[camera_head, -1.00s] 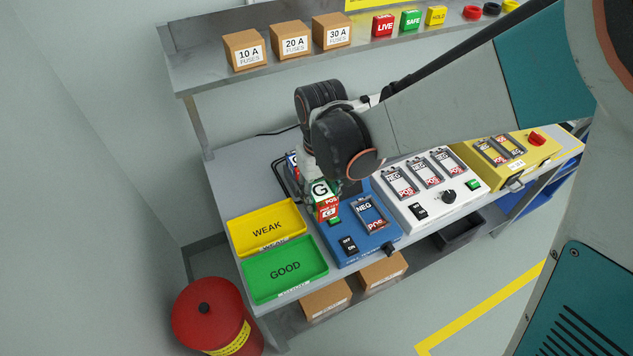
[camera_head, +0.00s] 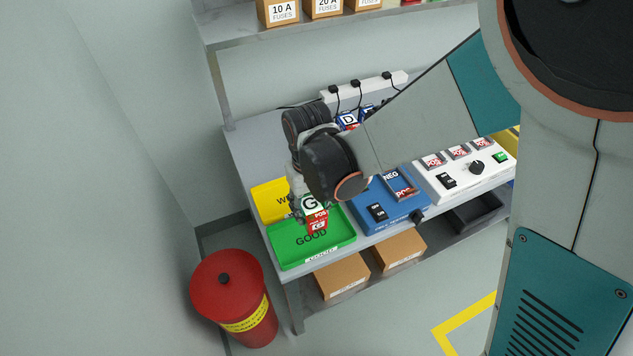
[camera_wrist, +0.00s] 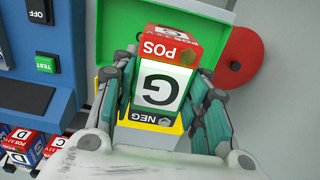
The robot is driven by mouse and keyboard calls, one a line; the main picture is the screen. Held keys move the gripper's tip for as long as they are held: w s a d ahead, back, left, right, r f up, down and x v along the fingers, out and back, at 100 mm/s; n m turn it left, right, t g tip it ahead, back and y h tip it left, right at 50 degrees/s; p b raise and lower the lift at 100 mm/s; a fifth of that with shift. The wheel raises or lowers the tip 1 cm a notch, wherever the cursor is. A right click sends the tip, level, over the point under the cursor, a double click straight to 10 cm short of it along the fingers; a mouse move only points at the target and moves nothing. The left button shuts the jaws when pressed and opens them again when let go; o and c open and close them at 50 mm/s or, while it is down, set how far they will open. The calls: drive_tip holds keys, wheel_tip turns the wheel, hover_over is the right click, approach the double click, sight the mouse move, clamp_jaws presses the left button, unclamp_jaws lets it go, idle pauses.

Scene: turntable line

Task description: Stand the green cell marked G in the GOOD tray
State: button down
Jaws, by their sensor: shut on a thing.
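The cell marked G (camera_head: 315,217) has a green and white label, a red POS end and a NEG end. My gripper (camera_head: 308,200) is shut on it. In the wrist view the cell (camera_wrist: 158,88) sits between the two fingers (camera_wrist: 163,105), its POS end toward the tray. In the head view the cell shows over the green GOOD tray (camera_head: 290,259), red end down. I cannot tell whether it touches the tray floor. The tray also shows in the wrist view (camera_wrist: 215,25), partly hidden behind the cell.
The yellow WEAK tray (camera_head: 268,193) lies behind the GOOD tray. A blue tester (camera_head: 400,212) stands to the right, with a white one (camera_head: 470,185) beyond. A red bin (camera_head: 235,300) stands on the floor. In the wrist view, several cells (camera_wrist: 30,145) lie lower left.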

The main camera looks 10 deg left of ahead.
wheel_tip(320, 180, down, 10)
drive_tip(key=b, duration=0.5)
drive_tip(key=shift+r+b, duration=0.15)
drive_tip(key=shift+b, duration=0.2)
drive_tip(key=shift+f, duration=0.2)
drive_tip(key=c, duration=0.9)
unclamp_jaws()
drive_tip(key=shift+c, duration=0.2)
drive_tip(key=shift+r, duration=0.2)
wheel_tip(320, 180, up, 12)
drive_tip(key=p, duration=0.4)
